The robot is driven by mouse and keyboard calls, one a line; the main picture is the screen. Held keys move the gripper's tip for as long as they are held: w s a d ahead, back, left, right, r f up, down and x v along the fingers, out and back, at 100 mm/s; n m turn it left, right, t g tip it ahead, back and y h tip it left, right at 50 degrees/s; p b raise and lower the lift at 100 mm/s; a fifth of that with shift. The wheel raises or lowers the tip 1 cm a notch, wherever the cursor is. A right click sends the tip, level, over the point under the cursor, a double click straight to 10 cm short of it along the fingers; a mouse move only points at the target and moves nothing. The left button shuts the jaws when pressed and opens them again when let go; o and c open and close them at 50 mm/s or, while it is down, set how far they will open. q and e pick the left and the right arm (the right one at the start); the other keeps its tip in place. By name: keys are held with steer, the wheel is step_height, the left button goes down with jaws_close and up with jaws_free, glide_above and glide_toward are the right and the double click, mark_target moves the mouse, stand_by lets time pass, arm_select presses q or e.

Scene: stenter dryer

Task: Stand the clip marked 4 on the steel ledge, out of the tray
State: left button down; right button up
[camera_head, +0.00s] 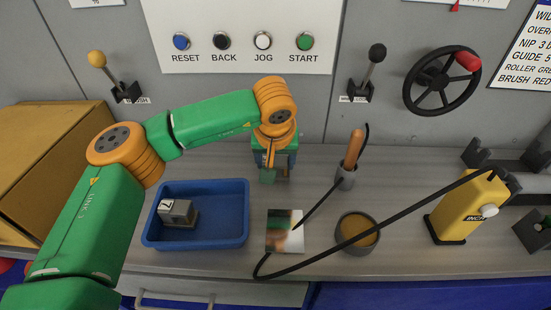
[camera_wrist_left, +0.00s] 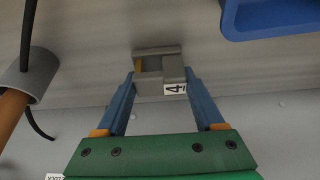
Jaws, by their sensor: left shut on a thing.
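The clip marked 4 (camera_wrist_left: 150,66) is a grey block with a white label, seen between the blue fingers in the left wrist view. My left gripper (camera_wrist_left: 160,80) is shut on it. In the head view my left gripper (camera_head: 270,172) points down over the steel ledge (camera_head: 320,205), right of the blue tray (camera_head: 247,217) and outside it. The clip is mostly hidden there by the gripper. I cannot tell whether it touches the ledge. The tray's corner shows at the upper right of the wrist view (camera_wrist_left: 275,25). My right gripper is not in view.
Another grey clip (camera_head: 178,214), its label apparently 7, sits in the tray. A holder with a wooden handle (camera_head: 352,152), a round pot (camera_head: 357,234), a small shiny plate (camera_head: 285,231), a black cable (camera_head: 380,218) and a yellow block (camera_head: 466,207) stand to the right.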

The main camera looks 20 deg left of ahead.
arm_select(q)
steer(key=shift+f, duration=0.1)
jaws_free()
steer(key=shift+s+r, duration=0.1)
steer(key=shift+r, duration=0.25)
steer(key=v, duration=1.1)
steer(key=shift+r, duration=0.3)
steer(key=shift+s, duration=0.15)
